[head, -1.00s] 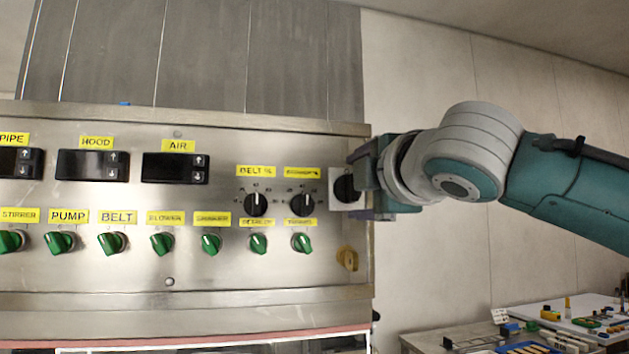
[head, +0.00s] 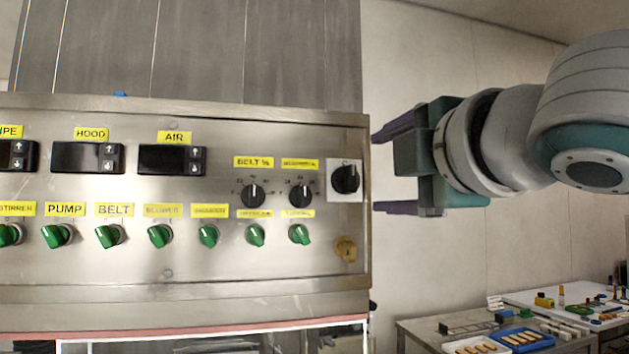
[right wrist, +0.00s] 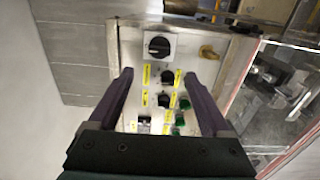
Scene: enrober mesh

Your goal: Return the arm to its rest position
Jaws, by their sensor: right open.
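My right gripper (head: 376,172) is open and empty. In the head view it is just right of the panel's right edge, with its two purple fingers pointing left, one above the other. In the right wrist view my right gripper (right wrist: 155,90) has its fingers spread wide, and the control panel (right wrist: 130,50) lies beyond them. The black rotary switch (head: 345,179) on its white plate is in plain view and clear of the fingers. It also shows in the right wrist view (right wrist: 159,47), near the top. My left gripper does not show.
The steel control panel (head: 200,280) fills the left, with green knobs, two black dials and displays. A yellow knob (head: 346,249) is at its lower right. A table (head: 415,330) with a blue tray (head: 520,340) stands at lower right.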

